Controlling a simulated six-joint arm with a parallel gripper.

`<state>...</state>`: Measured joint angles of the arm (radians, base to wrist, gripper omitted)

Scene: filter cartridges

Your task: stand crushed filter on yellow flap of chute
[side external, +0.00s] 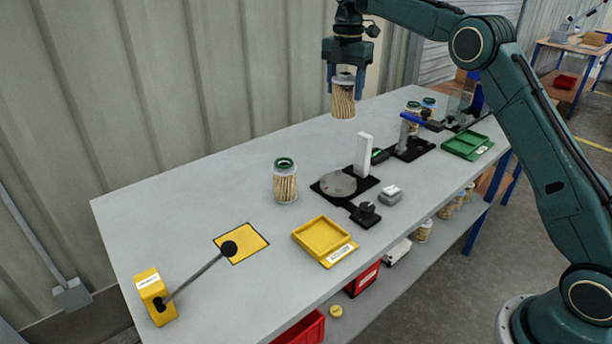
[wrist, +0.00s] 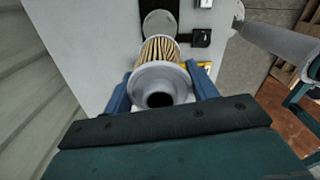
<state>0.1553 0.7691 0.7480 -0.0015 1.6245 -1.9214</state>
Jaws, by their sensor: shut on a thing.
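My gripper (side external: 345,84) is shut on a pleated filter (side external: 343,101) and holds it upright, high above the bench. In the wrist view the filter (wrist: 158,50) sits between my two blue fingers (wrist: 161,90), its pale end cap with a dark centre hole facing the camera. I cannot make out clear crushing on it. The yellow flap (side external: 255,242) is a square plate set in the bench at the front left, well apart from the filter. A lever with a black knob (side external: 229,248) reaches over the flap from a yellow block (side external: 156,296).
A green-topped filter (side external: 285,183) stands mid-bench. Beside it are a round grey plate (side external: 338,184) with a white post (side external: 363,155), and a yellow tray (side external: 322,239). A green tray (side external: 466,145) and more filters stand at the far end. Bare bench lies around the green-topped filter.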

